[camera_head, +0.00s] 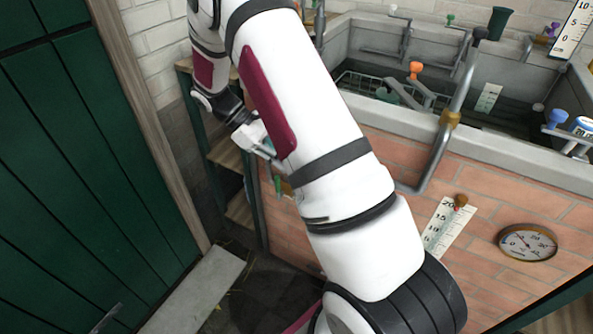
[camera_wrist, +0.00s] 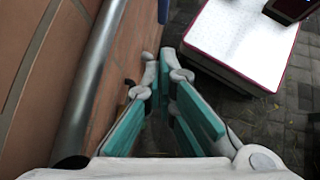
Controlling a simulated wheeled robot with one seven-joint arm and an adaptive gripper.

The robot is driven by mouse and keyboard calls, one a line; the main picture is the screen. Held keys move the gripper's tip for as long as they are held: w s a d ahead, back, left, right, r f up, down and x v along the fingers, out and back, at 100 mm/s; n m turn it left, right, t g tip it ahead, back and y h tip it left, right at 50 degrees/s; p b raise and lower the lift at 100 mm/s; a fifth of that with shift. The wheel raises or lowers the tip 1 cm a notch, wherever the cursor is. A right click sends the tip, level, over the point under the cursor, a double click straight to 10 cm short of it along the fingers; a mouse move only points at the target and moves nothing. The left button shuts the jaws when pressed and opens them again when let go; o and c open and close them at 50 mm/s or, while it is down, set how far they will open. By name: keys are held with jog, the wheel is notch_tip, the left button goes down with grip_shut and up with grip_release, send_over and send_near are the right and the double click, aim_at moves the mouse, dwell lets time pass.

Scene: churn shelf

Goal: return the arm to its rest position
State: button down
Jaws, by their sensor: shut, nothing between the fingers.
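My arm crosses the head view from the bottom right to the top left, then bends back down at the wrist. My gripper (camera_head: 277,183) hangs at the left end of the brick wall, partly hidden behind the arm. In the wrist view my gripper (camera_wrist: 160,72) shows its teal finger pads, shut and empty. A grey metal pipe (camera_wrist: 90,85) runs along the brick wall (camera_wrist: 42,60) just left of the fingers. A white-topped box or table (camera_wrist: 240,40) is to the right, apart from the fingers.
A grey sink trough (camera_head: 400,121) with a bent pipe (camera_head: 452,120) tops the brick front (camera_head: 480,215), which bears a round dial (camera_head: 527,243). A green door (camera_head: 85,170) stands at left. Wooden shelves (camera_head: 226,154) are behind the wrist. Dark paved floor (camera_head: 262,305) lies below.

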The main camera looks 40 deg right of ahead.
jog(key=shift+v, duration=0.8)
jog(key=shift+r, duration=0.1)
jog(key=s+a+r+m+t+y, duration=0.1)
jog(key=s+a+r+m+t, duration=0.1)
jog(key=s+a+r, duration=0.5)
jog(key=s+a+r+m+t+y, duration=0.15)
jog(key=s+r, duration=0.25)
jog(key=r, duration=0.6)
jog(key=s+a+r+m+t+y, duration=0.1)
jog(key=s+a+t, duration=0.2)
jog(key=s, duration=0.6)
jog(key=s+a+r+m+t+y, duration=0.15)
jog(key=s+a, duration=0.25)
jog(key=s, duration=0.5)
notch_tip(320, 180, up, 20)
jog(key=t+p, duration=0.4)
jog(key=p, duration=1.4)
jog(key=shift+w+p, duration=0.25)
jog(key=shift+p, duration=0.15)
jog(key=shift+d+f, duration=0.1)
jog(key=shift+f, duration=0.05)
